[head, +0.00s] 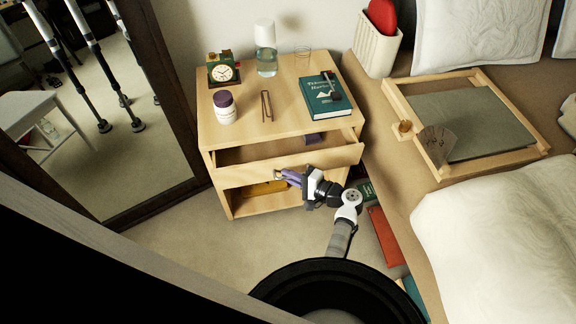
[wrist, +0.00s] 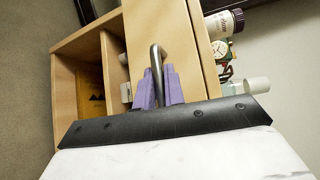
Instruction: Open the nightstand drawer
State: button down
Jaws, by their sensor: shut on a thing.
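The wooden nightstand (head: 240,130) stands against the wall in the head view. Its drawer (head: 335,158) is partly open, pulled out toward me, with a dark purple thing (head: 315,138) lying inside. My gripper (head: 283,174) is at the drawer front, with its purple fingers around the metal handle. In the wrist view, the purple fingers of my gripper (wrist: 160,88) are shut on the bar handle (wrist: 155,60). The drawer front (wrist: 178,50) runs behind the handle there. The fingers hide part of the handle.
On top stand a clock (head: 223,69), a bottle (head: 266,50), a purple-capped jar (head: 225,107), a glass and a green book (head: 325,98). An open shelf below holds a yellow thing (head: 262,188). The bed is at right, a mirror (head: 90,110) at left. Books lie beside the bed.

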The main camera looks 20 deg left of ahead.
jog(key=s+d+p, duration=0.3)
jog(key=s+d, duration=0.4)
jog(key=s, duration=0.3)
jog(key=shift+s+d+p, duration=0.15)
jog(key=shift+s+p, duration=0.2)
jog(key=shift+s, duration=0.05)
jog(key=c, duration=1.8)
grip_release()
jog(key=shift+o, duration=0.2)
jog(key=b+v, duration=0.1)
jog(key=v, duration=1.3)
jog(key=shift+b, duration=0.4)
jog(key=shift+s, duration=0.1)
